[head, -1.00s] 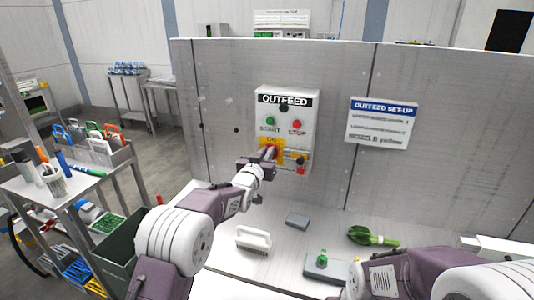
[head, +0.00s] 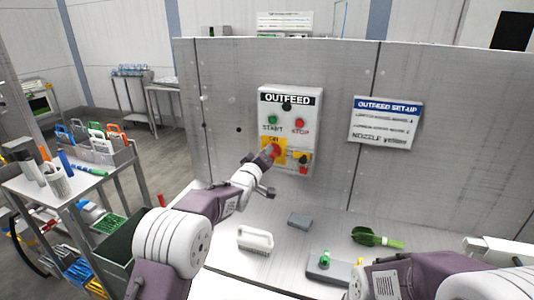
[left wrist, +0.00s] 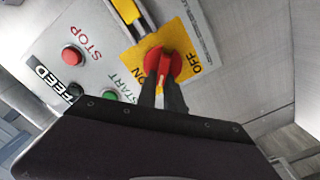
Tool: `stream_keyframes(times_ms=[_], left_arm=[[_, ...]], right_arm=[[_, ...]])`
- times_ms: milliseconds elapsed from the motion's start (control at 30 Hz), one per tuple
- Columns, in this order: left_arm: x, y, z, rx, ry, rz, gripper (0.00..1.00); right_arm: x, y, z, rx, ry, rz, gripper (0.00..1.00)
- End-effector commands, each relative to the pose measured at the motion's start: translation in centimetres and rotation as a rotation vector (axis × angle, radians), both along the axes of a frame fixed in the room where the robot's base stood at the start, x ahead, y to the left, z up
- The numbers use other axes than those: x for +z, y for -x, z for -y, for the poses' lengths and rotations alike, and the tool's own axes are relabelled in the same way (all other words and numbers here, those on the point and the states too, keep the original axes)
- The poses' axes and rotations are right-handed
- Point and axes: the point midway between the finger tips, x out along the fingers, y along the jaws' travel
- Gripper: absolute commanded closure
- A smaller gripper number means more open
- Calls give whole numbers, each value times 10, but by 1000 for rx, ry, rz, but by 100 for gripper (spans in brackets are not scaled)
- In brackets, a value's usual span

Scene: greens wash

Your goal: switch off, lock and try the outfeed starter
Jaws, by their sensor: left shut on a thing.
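The outfeed starter box (head: 308,98) is fixed to a grey metal panel. It carries a green START button (head: 272,120) and a red STOP button (head: 299,121). Below them is a red rotary switch handle on a yellow plate; the handle (left wrist: 166,60) and the plate's ON and OFF marks show in the left wrist view. My left gripper (head: 271,153) is shut on this handle, its dark fingers (left wrist: 164,98) on either side of the grip. A small yellow and red fitting (head: 301,160) sits right of the switch. My right gripper is out of frame; only its arm shows.
A set-up sign (head: 384,122) hangs right of the box. On the bench below are a white brush (head: 255,240), a grey block (head: 300,221), a green brush (head: 375,238) and a grey pad (head: 335,271) with a green item. A tool cart (head: 95,190) stands left.

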Motion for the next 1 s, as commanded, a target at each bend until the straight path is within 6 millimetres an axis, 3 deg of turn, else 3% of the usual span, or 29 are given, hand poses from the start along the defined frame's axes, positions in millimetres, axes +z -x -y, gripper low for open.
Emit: stream_keyframes(times_ms=[600,1000], left_arm=[[-9,-2,-5,1,523,-171,100],[-13,-2,-6,2,713,-232,100]], right_arm=[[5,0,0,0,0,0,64],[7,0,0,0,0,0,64]])
